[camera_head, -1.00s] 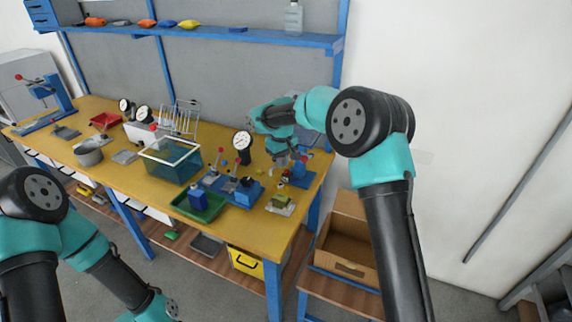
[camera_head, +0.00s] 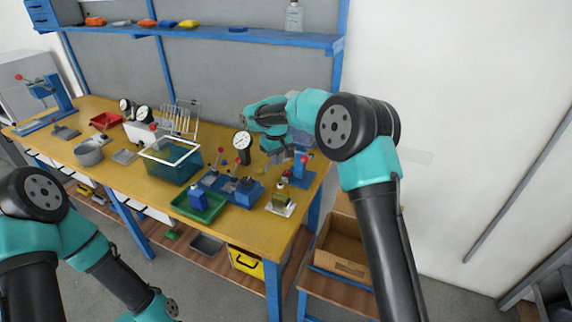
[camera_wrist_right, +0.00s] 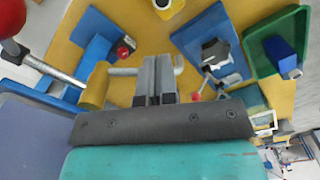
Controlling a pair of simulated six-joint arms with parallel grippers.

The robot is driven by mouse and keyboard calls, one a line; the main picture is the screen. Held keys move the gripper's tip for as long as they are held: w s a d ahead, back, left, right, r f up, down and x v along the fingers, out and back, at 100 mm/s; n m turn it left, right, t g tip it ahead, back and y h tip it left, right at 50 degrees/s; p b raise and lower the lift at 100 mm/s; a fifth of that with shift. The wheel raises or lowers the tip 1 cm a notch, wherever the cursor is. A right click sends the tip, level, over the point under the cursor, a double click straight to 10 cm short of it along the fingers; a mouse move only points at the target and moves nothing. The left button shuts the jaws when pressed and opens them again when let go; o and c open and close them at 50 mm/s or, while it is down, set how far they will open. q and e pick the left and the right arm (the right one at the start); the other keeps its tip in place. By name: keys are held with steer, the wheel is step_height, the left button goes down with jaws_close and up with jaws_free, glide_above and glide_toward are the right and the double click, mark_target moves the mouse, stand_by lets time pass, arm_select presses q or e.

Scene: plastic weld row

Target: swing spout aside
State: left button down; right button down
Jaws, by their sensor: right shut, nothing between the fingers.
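In the right wrist view a brass-coloured cylinder (camera_wrist_right: 97,88) carries a thin grey pipe, which I take to be the spout (camera_wrist_right: 126,71). The pipe runs right and its hooked end shows beyond my fingers. My right gripper (camera_wrist_right: 155,75) is shut and empty, with its fingers across the pipe's line; I cannot tell whether they touch it. In the head view my right gripper (camera_head: 276,156) is low over the bench's right end, and the spout is too small to make out. My left arm is at the lower left; its gripper is out of frame.
A blue stand (camera_head: 302,173) is right of my gripper. A dial gauge (camera_head: 242,146), a blue fixture (camera_head: 229,186) and a green tray (camera_head: 194,212) are to its left. A bottle on a white pad (camera_head: 281,202) is in front. A red-balled lever (camera_wrist_right: 14,25) is close in the wrist view.

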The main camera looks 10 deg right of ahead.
steer(key=shift+w+a, duration=0.1)
steer(key=shift+w, duration=0.05)
steer(key=shift+w+a, duration=0.25)
steer(key=shift+w, duration=0.2)
stand_by(0.5)
steer(key=shift+w+a, duration=0.25)
steer(key=shift+w, duration=0.5)
steer(key=shift+w, duration=0.15)
steer(key=shift+w+a, duration=0.1)
steer(key=shift+w, duration=0.5)
